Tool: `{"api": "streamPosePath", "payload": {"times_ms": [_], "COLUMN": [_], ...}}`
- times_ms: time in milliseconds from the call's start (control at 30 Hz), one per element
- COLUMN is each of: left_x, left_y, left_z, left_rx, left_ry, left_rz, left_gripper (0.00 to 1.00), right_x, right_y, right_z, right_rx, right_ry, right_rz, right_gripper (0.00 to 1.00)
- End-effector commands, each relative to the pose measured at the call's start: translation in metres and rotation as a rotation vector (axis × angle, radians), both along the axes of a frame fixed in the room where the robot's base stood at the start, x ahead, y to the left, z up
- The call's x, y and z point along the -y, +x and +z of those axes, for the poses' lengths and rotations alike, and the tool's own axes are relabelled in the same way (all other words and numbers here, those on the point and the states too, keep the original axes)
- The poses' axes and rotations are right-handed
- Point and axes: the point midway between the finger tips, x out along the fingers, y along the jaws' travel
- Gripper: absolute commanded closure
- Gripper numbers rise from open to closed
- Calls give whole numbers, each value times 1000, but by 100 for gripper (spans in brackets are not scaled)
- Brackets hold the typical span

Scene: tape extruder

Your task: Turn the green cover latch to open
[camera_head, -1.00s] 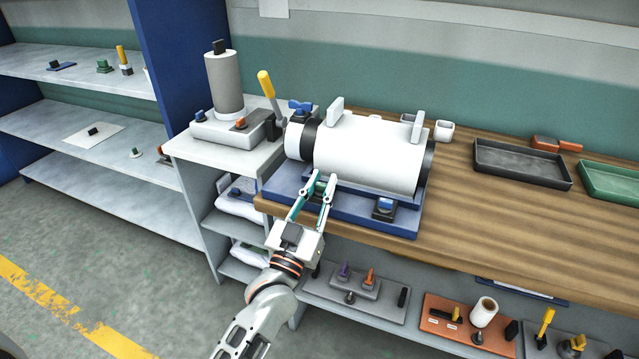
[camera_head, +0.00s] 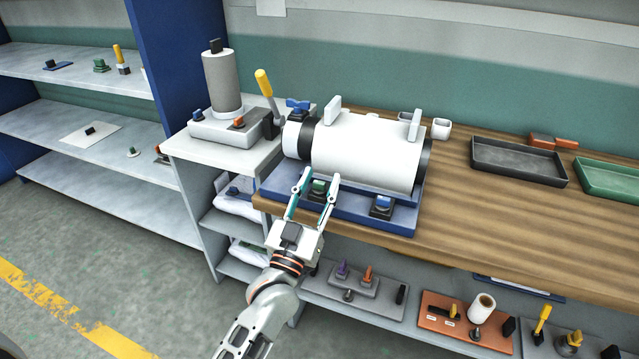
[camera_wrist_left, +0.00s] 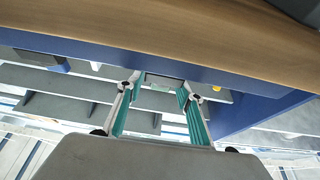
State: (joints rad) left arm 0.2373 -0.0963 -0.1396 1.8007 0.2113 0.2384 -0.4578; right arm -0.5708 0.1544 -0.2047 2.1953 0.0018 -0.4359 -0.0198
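The green cover latch (camera_head: 318,187) is a small green knob on the front of the blue base under the white cylindrical cover (camera_head: 366,153). In the head view my left gripper (camera_head: 315,182) is open, with one fingertip to each side of the latch. I cannot tell whether the fingers touch it. My right gripper is not in view.
A blue latch (camera_head: 382,205) sits right of the green one on the same base. A lever with a yellow handle (camera_head: 265,84) stands at the left. Black (camera_head: 519,166) and green (camera_head: 612,180) trays lie on the wooden table (camera_head: 470,225). Its front middle is clear.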

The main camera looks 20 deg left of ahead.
Motion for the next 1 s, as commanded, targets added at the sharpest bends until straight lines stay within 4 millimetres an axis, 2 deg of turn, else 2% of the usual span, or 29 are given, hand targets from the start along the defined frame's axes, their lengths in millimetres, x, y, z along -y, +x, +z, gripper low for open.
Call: {"api": "streamPosePath", "payload": {"times_ms": [167, 600, 800, 1000], "left_x": [0, -3, -4, -4], "left_y": [-17, -93, -108, -110], "left_z": [-8, -40, -45, -46], "left_rx": [-3, -3, -1, 0], "left_ry": [1, 0, 0, 0], "left_rz": [-1, -1, 0, -1], "left_gripper": [64, 64, 64, 64], "right_x": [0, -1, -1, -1], "right_y": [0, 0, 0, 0], "right_z": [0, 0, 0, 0], "right_rx": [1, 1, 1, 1], "right_ry": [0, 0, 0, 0], "right_rz": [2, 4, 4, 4], "right_gripper": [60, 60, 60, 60]}}
